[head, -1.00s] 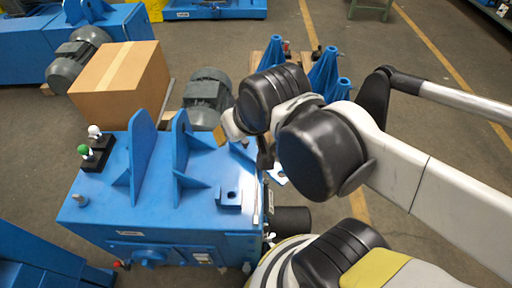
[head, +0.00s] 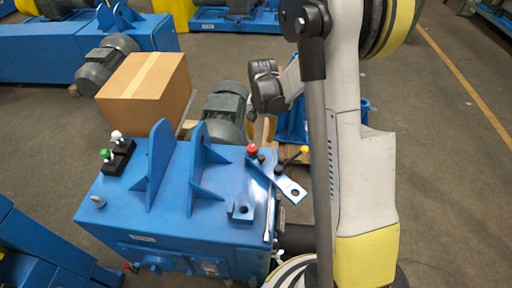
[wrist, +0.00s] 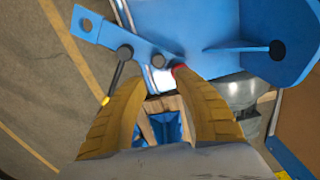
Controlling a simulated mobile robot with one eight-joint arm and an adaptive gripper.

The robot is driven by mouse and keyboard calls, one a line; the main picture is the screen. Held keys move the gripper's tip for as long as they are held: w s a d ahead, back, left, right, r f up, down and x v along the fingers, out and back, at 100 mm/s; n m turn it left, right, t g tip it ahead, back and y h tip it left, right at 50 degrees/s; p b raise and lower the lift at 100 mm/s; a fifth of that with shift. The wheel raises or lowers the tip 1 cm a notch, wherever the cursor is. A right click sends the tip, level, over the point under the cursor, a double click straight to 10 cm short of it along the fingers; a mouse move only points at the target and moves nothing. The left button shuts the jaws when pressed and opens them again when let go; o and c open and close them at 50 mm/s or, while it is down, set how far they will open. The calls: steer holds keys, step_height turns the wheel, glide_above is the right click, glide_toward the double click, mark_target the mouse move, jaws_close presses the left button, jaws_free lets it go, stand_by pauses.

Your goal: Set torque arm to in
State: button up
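The torque arm is a flat blue bar (head: 280,182) at the right edge of the blue machine housing (head: 170,220); its free end has a hole. In the wrist view the bar (wrist: 103,36) slants across the upper left. A red knob (head: 253,150) stands at its inner end, and it also shows in the wrist view (wrist: 179,69). A black lever with a yellow tip (head: 304,149) lies by the bar. My gripper (wrist: 160,82) is open with nothing between its fingers. The red knob is near the right fingertip; I cannot tell whether they touch.
Two upright blue plates (head: 158,165) stand on the housing. Green and white buttons (head: 106,155) are at its left. A grey motor (head: 225,108) and a cardboard box (head: 147,92) are behind it. My own arm covers the right middle of the head view. Open floor lies at right.

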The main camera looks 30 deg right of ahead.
mark_target(261, 156)
steer(key=f+b, duration=0.4)
steer(key=f, duration=0.8)
steer(key=shift+d, duration=0.2)
jaws_close()
